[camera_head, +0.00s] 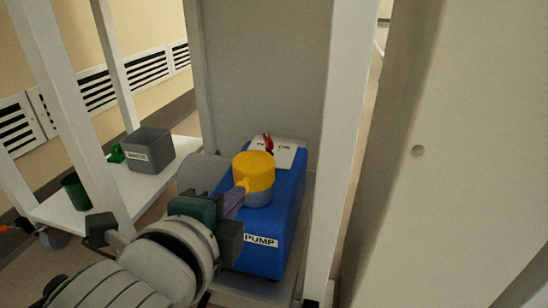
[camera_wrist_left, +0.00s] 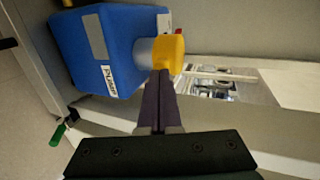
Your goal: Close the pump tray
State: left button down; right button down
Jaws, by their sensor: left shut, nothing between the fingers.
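The blue pump (camera_head: 268,221), labelled PUMP, stands between the pale posts of a frame; it also shows in the left wrist view (camera_wrist_left: 98,35). A yellow cap (camera_head: 254,166) sits on a grey-blue neck on the pump; the cap also shows in the left wrist view (camera_wrist_left: 169,54). A pale surface (camera_head: 250,292) under the pump may be the pump tray; how far out it is, I cannot tell. My left gripper (camera_head: 240,193) is shut and empty, its purple fingertips (camera_wrist_left: 160,76) at the yellow cap; contact is unclear. My right gripper is not in view.
A pale post (camera_head: 343,150) rises right of the pump, with a large pale panel (camera_head: 460,160) beyond it. On the left, a white shelf (camera_head: 100,206) bears a grey bin (camera_head: 149,150) and a dark green cup (camera_head: 75,192). A grey wall (camera_head: 262,70) stands behind the pump.

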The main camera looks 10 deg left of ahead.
aim_at(247, 176)
pick_arm(q)
jog(key=w, duration=0.5)
jog(key=shift+w, duration=0.1)
